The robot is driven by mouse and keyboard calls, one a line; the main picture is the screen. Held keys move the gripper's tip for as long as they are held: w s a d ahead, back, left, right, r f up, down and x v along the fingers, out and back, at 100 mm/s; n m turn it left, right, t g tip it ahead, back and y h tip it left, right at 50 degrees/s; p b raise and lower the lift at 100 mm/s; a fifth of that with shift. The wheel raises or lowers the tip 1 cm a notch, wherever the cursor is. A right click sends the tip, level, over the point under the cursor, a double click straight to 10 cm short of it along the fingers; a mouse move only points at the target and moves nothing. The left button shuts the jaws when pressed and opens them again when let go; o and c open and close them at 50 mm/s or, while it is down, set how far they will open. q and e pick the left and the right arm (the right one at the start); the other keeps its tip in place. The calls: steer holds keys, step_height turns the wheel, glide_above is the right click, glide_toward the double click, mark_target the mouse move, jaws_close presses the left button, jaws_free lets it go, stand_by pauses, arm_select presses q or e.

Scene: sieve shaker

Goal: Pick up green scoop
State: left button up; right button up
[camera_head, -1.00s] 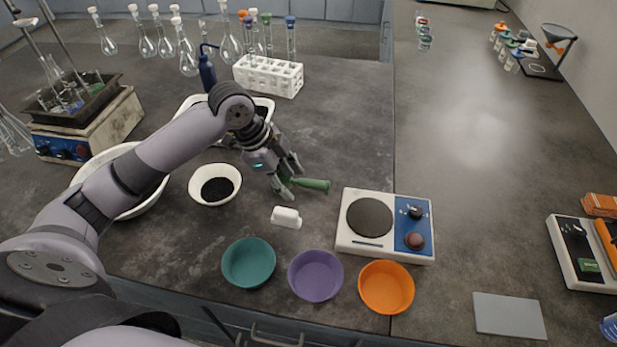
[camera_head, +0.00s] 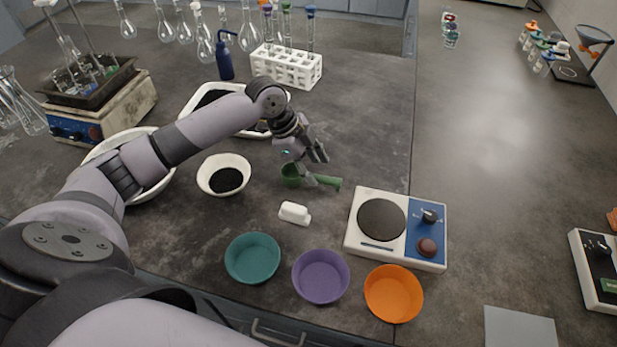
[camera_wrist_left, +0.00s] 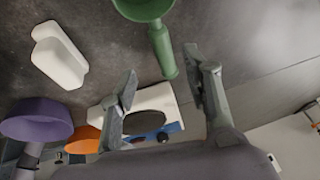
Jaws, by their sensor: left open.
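The green scoop (camera_head: 326,181) lies on the dark bench, its bowl to the left and its handle pointing right. It also shows at the top of the left wrist view (camera_wrist_left: 161,45). My left gripper (camera_head: 314,168) is at the scoop's handle in the head view, partly covering it. In the left wrist view my left gripper (camera_wrist_left: 162,78) has its fingers spread wide, with the handle end in the gap between them. I cannot tell whether a finger touches it. My right gripper is not in view.
A white block (camera_head: 294,213) lies just in front of the scoop. A white bowl of dark grains (camera_head: 211,188) stands to the left, a hot plate (camera_head: 360,240) to the right. Teal (camera_head: 252,258), purple (camera_head: 320,276) and orange (camera_head: 393,293) bowls line the front.

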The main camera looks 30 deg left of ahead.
mark_target(320, 177)
arm_select(q)
steer(key=x, duration=0.3)
steer(key=p+x, duration=0.1)
steer(key=x, duration=0.1)
steer(key=shift+w+a+f, duration=0.3)
steer(key=shift+f, duration=0.05)
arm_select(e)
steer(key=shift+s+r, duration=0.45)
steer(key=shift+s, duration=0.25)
arm_select(q)
jaws_close()
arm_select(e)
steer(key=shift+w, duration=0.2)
